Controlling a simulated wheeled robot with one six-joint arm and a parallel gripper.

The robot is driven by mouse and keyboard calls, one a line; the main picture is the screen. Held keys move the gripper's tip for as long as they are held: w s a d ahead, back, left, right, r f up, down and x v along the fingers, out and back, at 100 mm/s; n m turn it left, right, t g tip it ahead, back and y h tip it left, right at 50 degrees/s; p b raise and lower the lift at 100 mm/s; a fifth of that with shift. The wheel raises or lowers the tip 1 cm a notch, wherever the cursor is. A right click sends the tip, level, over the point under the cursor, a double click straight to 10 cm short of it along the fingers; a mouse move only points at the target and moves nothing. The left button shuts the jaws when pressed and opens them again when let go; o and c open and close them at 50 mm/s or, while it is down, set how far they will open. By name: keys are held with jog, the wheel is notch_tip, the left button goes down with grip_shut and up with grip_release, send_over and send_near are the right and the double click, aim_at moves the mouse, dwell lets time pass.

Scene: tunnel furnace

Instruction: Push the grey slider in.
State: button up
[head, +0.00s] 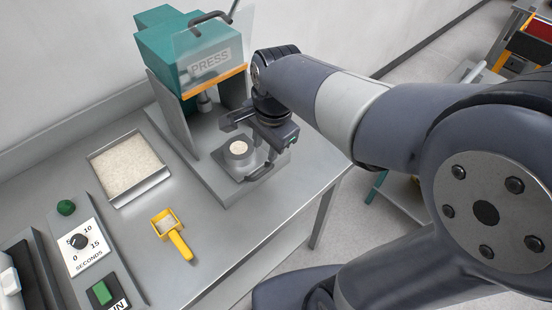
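The grey slider (232,166) is a small block on a grey track at the base of the green press (185,60). It sits out in front of the press opening and has a dark curved handle (259,173) on its front right. A round cup of pale material (239,147) sits in its top. My gripper (250,139) is above and just behind the slider, beside the press's right side wall. Its two dark fingers look spread apart with nothing between them. I cannot tell whether a finger touches the slider or handle.
A tray of pale grains (137,186) and a yellow scoop (176,240) lie on the metal table left of the slider. A timer panel (86,246) with a dial and green button is at lower left. A clear guard (215,35) is raised on the press.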

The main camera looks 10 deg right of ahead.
aim_at(261, 173)
jog(key=f, duration=0.3)
jog(key=w+f, duration=0.1)
jog(key=f, duration=0.3)
jog(key=a+f, duration=0.1)
jog(key=f, duration=0.2)
jog(key=shift+w+f, duration=0.2)
jog(key=shift+f, duration=0.1)
jog(key=shift+c, duration=0.2)
grip_shut()
